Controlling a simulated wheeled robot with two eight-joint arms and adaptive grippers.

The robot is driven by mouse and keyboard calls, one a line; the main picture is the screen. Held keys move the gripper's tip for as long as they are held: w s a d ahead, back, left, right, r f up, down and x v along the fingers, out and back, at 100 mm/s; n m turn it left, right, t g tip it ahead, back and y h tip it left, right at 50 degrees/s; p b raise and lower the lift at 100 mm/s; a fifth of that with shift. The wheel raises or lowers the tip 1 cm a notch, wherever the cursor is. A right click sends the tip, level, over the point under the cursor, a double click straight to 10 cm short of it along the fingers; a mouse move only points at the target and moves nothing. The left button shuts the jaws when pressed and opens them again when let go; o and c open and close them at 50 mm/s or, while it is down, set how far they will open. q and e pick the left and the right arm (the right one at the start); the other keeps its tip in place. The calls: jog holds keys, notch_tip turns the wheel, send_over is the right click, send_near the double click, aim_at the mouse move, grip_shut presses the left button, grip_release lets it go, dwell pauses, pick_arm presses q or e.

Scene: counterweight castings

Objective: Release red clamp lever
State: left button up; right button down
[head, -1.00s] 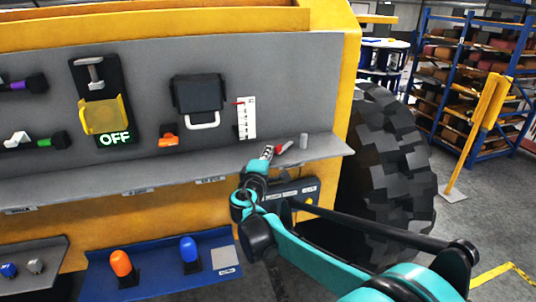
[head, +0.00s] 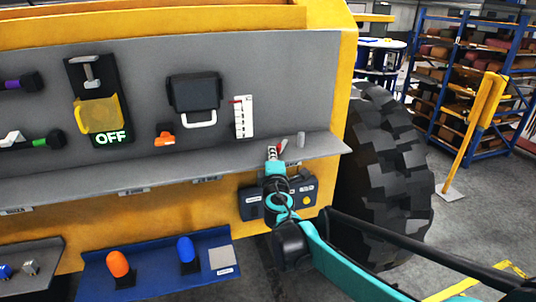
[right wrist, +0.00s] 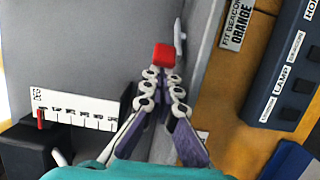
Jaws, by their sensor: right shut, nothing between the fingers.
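The red clamp lever (head: 282,146) shows at the right end of the grey shelf, beside my right gripper (head: 272,154). In the right wrist view the lever's red end (right wrist: 164,55) is just beyond the fingertips of the right gripper (right wrist: 160,76). The fingers are shut with nothing between them. The tips look close to the red end; I cannot tell whether they touch it. Much of the lever is hidden by the gripper. A small grey post (head: 301,139) stands just right of it. My left gripper is not in view.
A white scale (head: 244,117) with a red pointer is on the panel left of the lever. A blue tray (head: 213,243) holds an orange and a blue bulb. A large tyre (head: 388,180) stands right.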

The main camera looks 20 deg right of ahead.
aim_at(287, 154)
jog(key=shift+s+d+f, duration=0.1)
jog(key=shift+s+d, duration=0.35)
jog(key=shift+d, duration=0.25)
jog(key=shift+s+d+b, duration=0.25)
jog(key=shift+d+b, duration=0.05)
jog(key=shift+d, duration=0.3)
jog(key=shift+s+d+b, duration=0.2)
jog(key=shift+d+b, duration=0.1)
jog(key=shift+d, duration=0.5)
